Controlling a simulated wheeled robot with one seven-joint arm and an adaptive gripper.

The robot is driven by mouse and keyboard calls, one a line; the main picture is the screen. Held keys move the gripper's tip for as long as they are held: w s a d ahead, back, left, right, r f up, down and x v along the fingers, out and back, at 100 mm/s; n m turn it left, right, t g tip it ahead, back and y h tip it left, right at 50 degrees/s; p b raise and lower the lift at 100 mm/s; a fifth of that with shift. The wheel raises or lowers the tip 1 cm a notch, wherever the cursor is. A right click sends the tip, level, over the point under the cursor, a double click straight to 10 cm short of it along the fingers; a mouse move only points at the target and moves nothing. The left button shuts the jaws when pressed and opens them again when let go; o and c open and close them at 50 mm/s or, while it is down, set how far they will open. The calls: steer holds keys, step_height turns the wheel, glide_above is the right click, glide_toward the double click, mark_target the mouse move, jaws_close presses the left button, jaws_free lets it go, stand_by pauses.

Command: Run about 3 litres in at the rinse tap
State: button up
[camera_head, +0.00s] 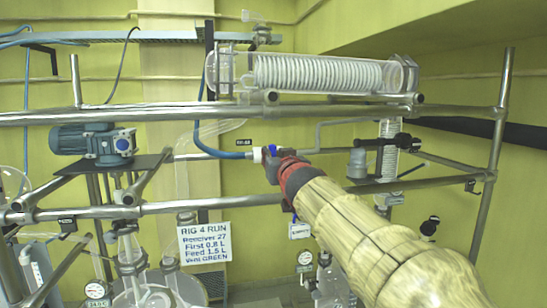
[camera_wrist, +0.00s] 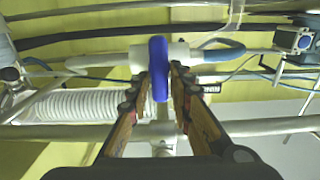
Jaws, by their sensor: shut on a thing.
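The rinse tap shows as a white valve body (camera_wrist: 178,55) with a blue handle (camera_wrist: 159,68) in the wrist view. In the head view the blue handle (camera_head: 272,149) is a small patch at the end of a blue hose (camera_head: 224,154). My gripper (camera_head: 284,163) reaches it from the lower right. In the wrist view its two fingers (camera_wrist: 160,84) are shut on the blue handle, one on each side. My arm and gripper hide part of the tap in the head view. I cannot tell whether water is running.
Metal rails (camera_head: 150,208) run across the rig in front and behind. A glass coil condenser (camera_head: 315,73) lies above the tap. A blue motor (camera_head: 92,142) is at left. A sign (camera_head: 205,248) reads "RIG 4 RUN". Glass vessels (camera_head: 150,288) stand at the lower left.

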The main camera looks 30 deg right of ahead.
jaws_close()
steer(key=shift+f+n, duration=0.1)
steer(key=shift+n, duration=0.2)
steer(key=n+b, duration=0.1)
steer(key=n, duration=0.3)
steer(key=n+b, duration=0.1)
steer(key=n, duration=0.3)
steer(key=a+n+b, duration=0.1)
steer(key=n, duration=0.3)
steer(key=shift+w+f+n, duration=0.2)
steer(key=shift+f+n, duration=0.15)
steer(key=shift+n, duration=0.05)
steer(key=o, duration=0.8)
jaws_free()
